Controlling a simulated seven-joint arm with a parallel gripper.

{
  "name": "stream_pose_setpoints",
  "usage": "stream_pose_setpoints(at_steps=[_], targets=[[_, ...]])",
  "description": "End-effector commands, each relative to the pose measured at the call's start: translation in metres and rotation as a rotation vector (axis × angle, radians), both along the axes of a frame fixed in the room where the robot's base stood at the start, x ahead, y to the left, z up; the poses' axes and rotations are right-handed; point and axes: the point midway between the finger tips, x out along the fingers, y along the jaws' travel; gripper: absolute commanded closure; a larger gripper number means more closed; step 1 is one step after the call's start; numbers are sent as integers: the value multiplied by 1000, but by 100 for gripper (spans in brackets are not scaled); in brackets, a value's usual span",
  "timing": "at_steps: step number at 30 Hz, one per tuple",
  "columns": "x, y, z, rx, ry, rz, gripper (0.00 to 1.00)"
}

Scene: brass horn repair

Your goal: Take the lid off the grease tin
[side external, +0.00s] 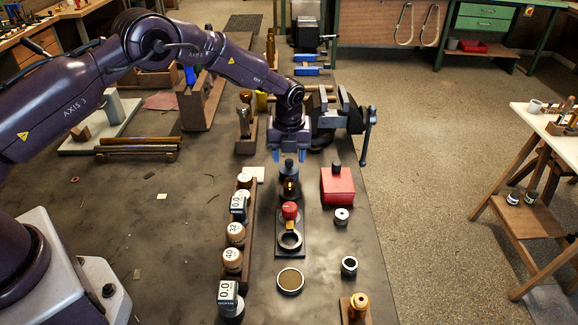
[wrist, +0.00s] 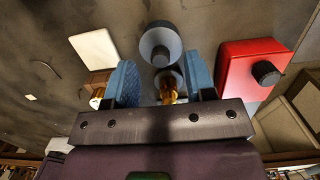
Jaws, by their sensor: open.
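A grey round tin (side external: 289,172) with a dark knob on top stands on the bench just below my gripper (side external: 289,156). It also shows in the wrist view (wrist: 160,45), ahead of the open blue fingers (wrist: 162,82). A red box (side external: 338,186) with a black knob stands to its right, and it shows at the right of the wrist view (wrist: 240,68). No label shows which is the grease tin. My gripper points down, open and empty, with its fingers apart from both.
An amber piece (side external: 290,188) stands close in front of the grey tin. A red-topped part (side external: 289,210), a shallow round dish (side external: 290,281) and small rings lie nearer. A vise (side external: 340,115) stands behind.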

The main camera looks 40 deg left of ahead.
Motion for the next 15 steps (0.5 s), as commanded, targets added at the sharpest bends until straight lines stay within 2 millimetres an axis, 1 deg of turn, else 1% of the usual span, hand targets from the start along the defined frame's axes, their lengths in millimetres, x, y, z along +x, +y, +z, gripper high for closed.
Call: stream_pose_setpoints(at_steps=[1, 4, 12, 13, 14, 15], targets=[[0, 0, -8, 0, 1, -1, 50], [1, 1, -17, 0, 0, 0, 50], [2, 1, -20, 0, -1, 0, 50], [2, 1, -20, 0, -1, 0, 55], [2, 1, -20, 0, -1, 0, 62], [2, 1, -20, 0, -1, 0, 71]])
